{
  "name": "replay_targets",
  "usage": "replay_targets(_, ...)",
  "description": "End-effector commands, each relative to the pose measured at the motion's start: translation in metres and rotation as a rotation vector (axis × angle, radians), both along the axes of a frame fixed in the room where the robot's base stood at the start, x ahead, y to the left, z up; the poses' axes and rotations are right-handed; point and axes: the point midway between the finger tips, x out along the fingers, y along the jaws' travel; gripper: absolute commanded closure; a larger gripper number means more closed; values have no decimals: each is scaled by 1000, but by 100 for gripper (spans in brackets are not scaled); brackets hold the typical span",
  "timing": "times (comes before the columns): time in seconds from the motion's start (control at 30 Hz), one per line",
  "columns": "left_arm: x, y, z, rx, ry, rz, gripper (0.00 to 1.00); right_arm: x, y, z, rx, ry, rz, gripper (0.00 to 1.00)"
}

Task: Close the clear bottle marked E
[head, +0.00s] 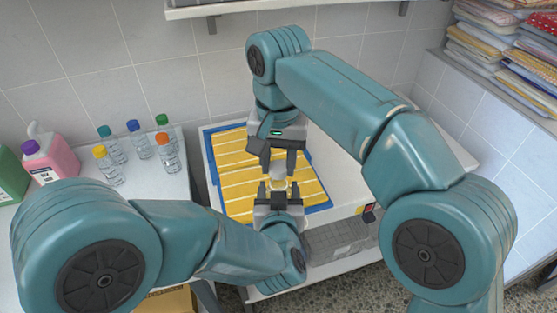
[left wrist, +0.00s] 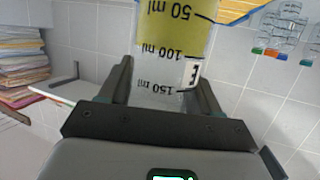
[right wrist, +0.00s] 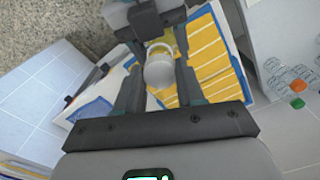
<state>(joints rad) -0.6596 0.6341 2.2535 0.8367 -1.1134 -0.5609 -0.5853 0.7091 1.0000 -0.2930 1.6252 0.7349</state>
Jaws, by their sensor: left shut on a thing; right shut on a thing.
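The clear bottle marked E (left wrist: 178,62) is between the fingers of my left gripper (left wrist: 163,85). Its E label and ml marks show upside down in the left wrist view, with yellow up to about the 100 ml mark. In the head view my left gripper (head: 278,190) holds it above the striped towel, and only its pale top shows. My right gripper (head: 278,160) points down just above it. In the right wrist view a round white cap (right wrist: 158,73) sits between my right fingers (right wrist: 158,82), in line with the bottle. Whether cap and bottle touch is unclear.
Several capped clear bottles (head: 142,147) stand on the left table, beside a pink jug (head: 57,152) and a green jug (head: 10,175). A yellow striped towel (head: 236,170) with a blue edge lies on the white table. Folded fabrics (head: 510,45) are stacked at the right.

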Motion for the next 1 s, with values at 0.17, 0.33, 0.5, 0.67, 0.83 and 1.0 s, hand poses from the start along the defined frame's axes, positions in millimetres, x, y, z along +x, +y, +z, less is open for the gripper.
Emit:
replay_targets(0.17, 0, 0, 0, 0, 0, 0, 92, 0, 0, -11, -1, 1, 0, 90)
replay_targets(0.33, 0, 0, 0, 0, 0, 0, 92, 0, 0, -15, 1, 0, 0, 90)
replay_targets(0.5, 0, 0, 0, 0, 0, 0, 92, 0, 0, -15, 0, 0, 0, 90)
replay_targets(0.67, 0, 0, 0, 0, 0, 0, 92, 0, 0, -15, 0, 0, 0, 90)
replay_targets(0.83, 0, 0, 0, 0, 0, 0, 92, 0, 0, -16, 0, 0, 0, 90)
replay_targets(1.0, 0, 0, 0, 0, 0, 0, 92, 0, 0, -19, -1, 1, 0, 90)
